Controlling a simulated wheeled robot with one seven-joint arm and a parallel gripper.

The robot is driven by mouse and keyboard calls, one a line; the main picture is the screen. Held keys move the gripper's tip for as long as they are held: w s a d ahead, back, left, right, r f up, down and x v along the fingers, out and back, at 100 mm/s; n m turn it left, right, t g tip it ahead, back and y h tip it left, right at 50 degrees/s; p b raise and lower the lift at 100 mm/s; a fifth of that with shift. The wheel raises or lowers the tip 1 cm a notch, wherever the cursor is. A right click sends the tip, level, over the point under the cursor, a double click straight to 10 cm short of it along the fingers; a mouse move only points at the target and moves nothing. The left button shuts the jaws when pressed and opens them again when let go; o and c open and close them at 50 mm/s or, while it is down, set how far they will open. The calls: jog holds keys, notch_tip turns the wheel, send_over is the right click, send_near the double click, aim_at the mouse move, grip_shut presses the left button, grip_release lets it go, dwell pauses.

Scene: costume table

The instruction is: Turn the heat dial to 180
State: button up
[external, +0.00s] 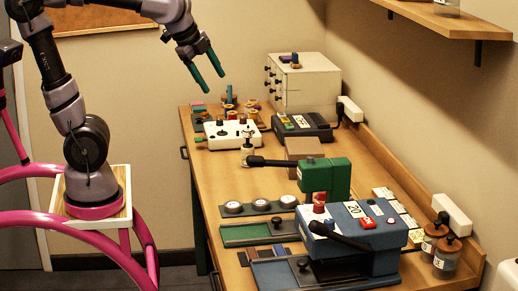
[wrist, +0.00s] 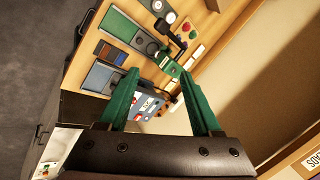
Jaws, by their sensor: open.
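A blue press-like machine (external: 345,240) with a black lever stands at the near end of the table. I cannot tell which part is the heat dial, and no 180 mark is legible. The blue machine also shows in the wrist view (wrist: 148,104), between my fingers. My gripper (external: 211,80) is open and empty, high above the table's far left end, well away from the machine.
A green machine (external: 338,178) with a black lever stands just behind the blue one. A white box with knobs (external: 220,140), a dark keypad device (external: 302,127) and a drawer cabinet (external: 305,85) fill the far end. Jars (external: 446,258) stand at right.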

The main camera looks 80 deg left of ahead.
jog(key=w+d+f+m+g, duration=0.2)
jog(key=w+d+f+m, duration=0.2)
jog(key=w+d+m, duration=0.75)
jog(key=m+g+h, duration=0.2)
jog(key=m+g, duration=0.1)
jog(key=m, duration=0.6)
send_over(319, 204)
notch_tip(319, 204, down, 12)
notch_tip(319, 204, down, 10)
grip_shut()
